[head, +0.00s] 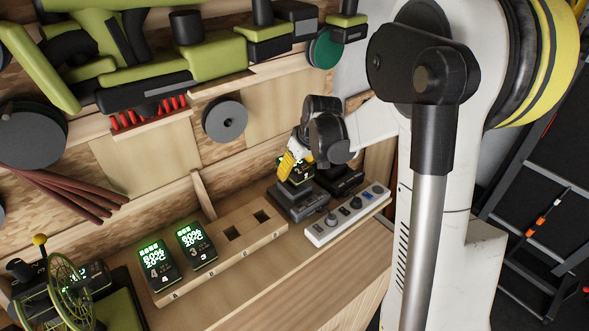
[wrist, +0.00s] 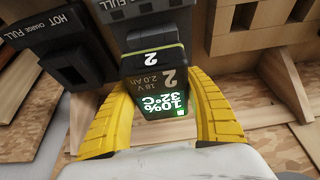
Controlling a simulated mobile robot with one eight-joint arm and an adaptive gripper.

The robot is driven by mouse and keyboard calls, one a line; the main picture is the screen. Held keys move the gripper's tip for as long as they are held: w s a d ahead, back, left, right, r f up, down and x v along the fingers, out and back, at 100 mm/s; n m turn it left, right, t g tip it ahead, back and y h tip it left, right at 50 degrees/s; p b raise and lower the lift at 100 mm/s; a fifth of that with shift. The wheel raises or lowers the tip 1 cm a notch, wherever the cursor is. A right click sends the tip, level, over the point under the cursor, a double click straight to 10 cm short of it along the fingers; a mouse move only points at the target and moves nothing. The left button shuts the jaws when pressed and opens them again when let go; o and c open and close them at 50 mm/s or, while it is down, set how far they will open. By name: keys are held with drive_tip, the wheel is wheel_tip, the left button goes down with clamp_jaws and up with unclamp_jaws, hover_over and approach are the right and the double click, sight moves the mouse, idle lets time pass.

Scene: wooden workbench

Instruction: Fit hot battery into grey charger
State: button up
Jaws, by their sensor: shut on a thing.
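My gripper (head: 293,163) is shut on a dark battery marked 2 (wrist: 157,75). Its yellow fingers are on both sides of the battery in the wrist view (wrist: 156,92). The grey charger (head: 297,206) stands left of a black charger on the bench. In the wrist view the grey charger (wrist: 145,24) is directly beyond the battery's far end. The battery is over or at this charger; I cannot tell whether it is seated, as the contact is hidden.
The black charger (head: 343,184) also shows in the wrist view (wrist: 75,50), with HOT, CHARGE and FULL labels. A grey power strip (head: 347,217) lies in front. A wooden rack (head: 243,267) holds batteries 4 (head: 158,266) and 3 (head: 197,246), beside two empty slots. Tools hang above.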

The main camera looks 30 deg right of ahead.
drive_tip(key=shift+f, duration=0.15)
drive_tip(key=shift+f+b, duration=1.7)
drive_tip(key=shift+f, duration=0.1)
drive_tip(key=o, duration=1.5)
drive_tip(key=shift+c, duration=0.2)
drive_tip(key=v, duration=1.2)
drive_tip(key=shift+r, duration=0.1)
drive_tip(key=s+a+f+t+b, duration=0.1)
drive_tip(key=s+a+f+b, duration=0.3)
drive_tip(key=s+f+b, duration=0.1)
drive_tip(key=s+a+f+m+b, duration=0.1)
drive_tip(key=s+a+f+b, duration=0.3)
drive_tip(key=s, duration=0.3)
drive_tip(key=s+a+f+m+t+b, duration=0.1)
drive_tip(key=s+a+f+b, duration=0.4)
drive_tip(key=s+b, duration=0.1)
drive_tip(key=shift+s+f+t+h, duration=0.3)
drive_tip(key=shift+s+f+h, duration=0.1)
drive_tip(key=shift+s, duration=0.15)
